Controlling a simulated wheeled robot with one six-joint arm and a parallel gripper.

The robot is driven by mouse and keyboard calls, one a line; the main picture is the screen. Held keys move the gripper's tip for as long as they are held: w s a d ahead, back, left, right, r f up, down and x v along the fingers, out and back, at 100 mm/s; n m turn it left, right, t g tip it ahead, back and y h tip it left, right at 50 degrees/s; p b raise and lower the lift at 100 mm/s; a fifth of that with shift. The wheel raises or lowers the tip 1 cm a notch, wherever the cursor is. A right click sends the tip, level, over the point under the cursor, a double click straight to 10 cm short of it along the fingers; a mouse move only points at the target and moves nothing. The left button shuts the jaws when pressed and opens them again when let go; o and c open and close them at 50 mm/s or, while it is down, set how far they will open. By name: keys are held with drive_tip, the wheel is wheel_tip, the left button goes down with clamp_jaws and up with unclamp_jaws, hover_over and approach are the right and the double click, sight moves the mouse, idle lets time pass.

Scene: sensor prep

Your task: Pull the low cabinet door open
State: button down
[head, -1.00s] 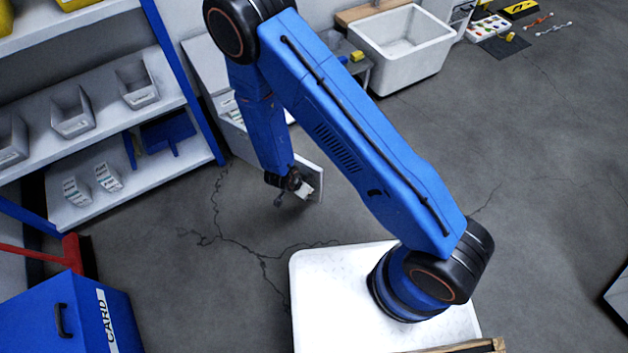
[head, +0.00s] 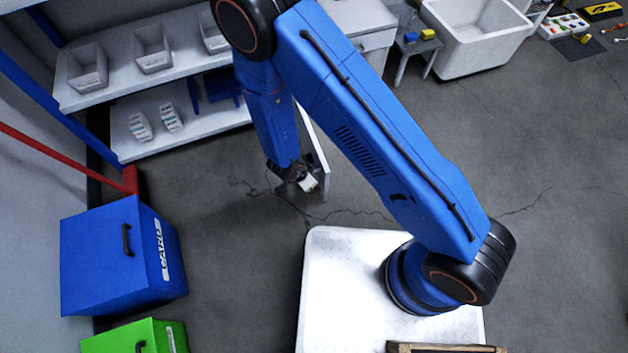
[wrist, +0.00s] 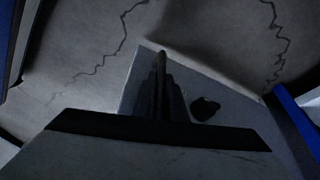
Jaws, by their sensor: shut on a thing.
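The low cabinet (head: 372,42) is white and stands at the back, partly behind my arm. Its pale door (head: 321,165) stands open, swung out from the front, and shows as a narrow upright panel right of my gripper (head: 300,182). My gripper is low over the floor at the door's outer end, shut on the door's handle. The handle itself is hidden by the fingers in the head view. In the wrist view my dark gripper fingers (wrist: 162,92) lie close together in front of the grey door panel (wrist: 235,105).
A shelf unit with grey bins (head: 152,48) stands left of the cabinet. A small stool (head: 416,48) and a white sink (head: 475,35) are to its right. A blue box (head: 115,255) and green box (head: 135,338) stand at left. The cracked floor (head: 500,150) is clear at right.

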drive_tip(key=shift+s+a, duration=0.15)
drive_tip(key=shift+s, duration=0.05)
drive_tip(key=c, duration=1.8)
unclamp_jaws()
drive_tip(key=v, duration=1.7)
drive_tip(key=shift+r, duration=0.2)
